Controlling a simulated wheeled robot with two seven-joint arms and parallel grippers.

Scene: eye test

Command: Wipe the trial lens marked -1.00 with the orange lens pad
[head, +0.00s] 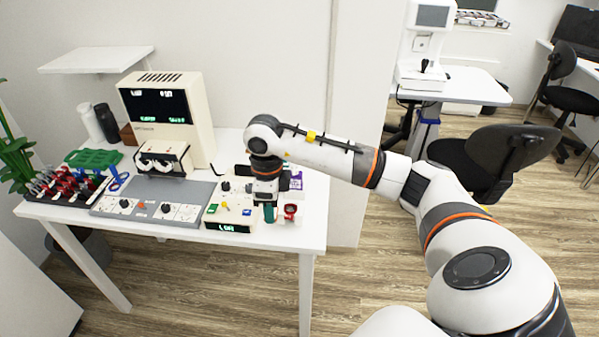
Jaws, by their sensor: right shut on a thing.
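My right gripper (267,203) points down over the front right of the white table. It is shut on a small teal-green item (269,214), whose shape is partly hidden by the fingers. A small red ring-shaped piece (290,211), which looks like a trial lens, stands just right of the gripper, apart from it. No -1.00 mark can be read at this size. A small orange spot (225,206) shows on the cream control box (232,215) left of the gripper; I cannot tell whether it is the lens pad. My left gripper is not in view.
The white table (290,241) also bears a grey control panel (150,205), a cream instrument with a screen (166,115), and a dark rack (60,190) of red and black pieces at left. A purple-white box (297,180) stands behind my gripper.

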